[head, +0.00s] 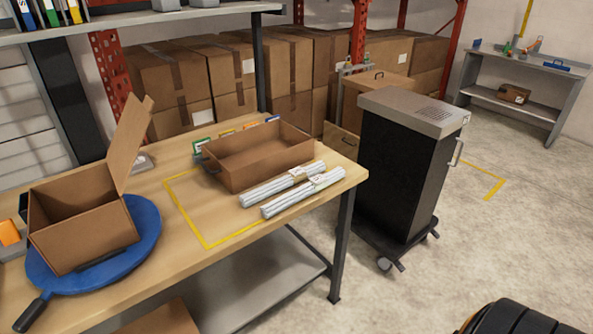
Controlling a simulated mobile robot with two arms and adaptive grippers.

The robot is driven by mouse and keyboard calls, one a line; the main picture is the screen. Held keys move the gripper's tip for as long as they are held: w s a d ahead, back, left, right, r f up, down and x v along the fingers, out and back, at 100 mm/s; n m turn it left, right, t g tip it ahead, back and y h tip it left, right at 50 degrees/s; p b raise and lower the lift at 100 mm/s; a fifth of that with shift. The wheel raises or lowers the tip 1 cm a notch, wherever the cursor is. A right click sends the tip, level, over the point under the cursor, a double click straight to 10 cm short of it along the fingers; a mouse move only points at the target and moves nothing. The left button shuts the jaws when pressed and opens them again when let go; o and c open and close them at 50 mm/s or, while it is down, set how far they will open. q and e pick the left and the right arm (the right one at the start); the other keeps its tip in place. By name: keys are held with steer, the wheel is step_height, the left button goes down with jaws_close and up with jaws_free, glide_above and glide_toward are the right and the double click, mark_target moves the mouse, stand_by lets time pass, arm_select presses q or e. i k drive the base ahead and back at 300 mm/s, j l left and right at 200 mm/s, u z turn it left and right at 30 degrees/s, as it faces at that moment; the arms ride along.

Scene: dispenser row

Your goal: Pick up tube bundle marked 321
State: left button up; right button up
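Two bundles of thin white tubes lie side by side on the wooden workbench (185,250), near its right end. The back bundle (264,192) lies close along the front of a brown open tray. The front bundle (283,205) lies nearer the bench's front edge. Each bundle has a pale label around it towards its right end. The markings are too small to read, so I cannot tell which one is 321.
The open brown tray (257,178) stands behind the bundles. An open carton (82,228) stands on a blue turntable (140,254) at the left. A black wheeled cabinet (398,175) stands just right of the bench. Floor in front of the bench's right end is clear.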

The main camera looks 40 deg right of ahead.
mark_target(318, 182)
steer(key=z, duration=1.25)
